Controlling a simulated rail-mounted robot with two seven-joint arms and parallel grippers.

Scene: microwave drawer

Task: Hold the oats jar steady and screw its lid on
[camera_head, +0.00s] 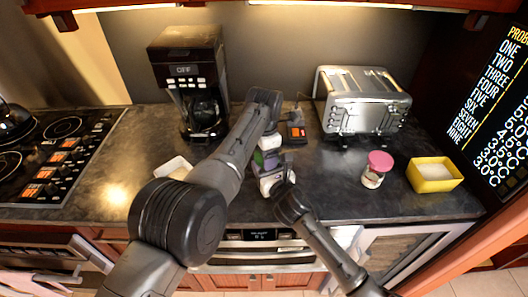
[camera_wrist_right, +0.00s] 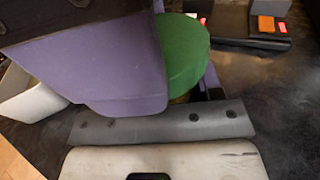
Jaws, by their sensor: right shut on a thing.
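A green round lid (camera_wrist_right: 185,52) shows in the right wrist view, partly behind the purple fingers of my left gripper (camera_wrist_right: 115,65). In the head view the lid (camera_head: 271,155) is a small green patch at the counter's front middle, and my left gripper (camera_head: 260,158) reaches down to it from above. The oats jar is mostly hidden under the lid and between the grippers. My right gripper (camera_head: 272,178) comes in low from the front and is shut on the jar. Its grey finger (camera_wrist_right: 165,122) crosses the wrist view below the lid. The left fingers' gap is hidden.
A pink-lidded jar (camera_head: 378,166) and a yellow container (camera_head: 435,174) stand to the right. A toaster (camera_head: 361,100), a coffee maker (camera_head: 190,85) and a small dark device (camera_head: 297,132) stand behind. A white container (camera_head: 172,166) is left. The counter's right middle is clear.

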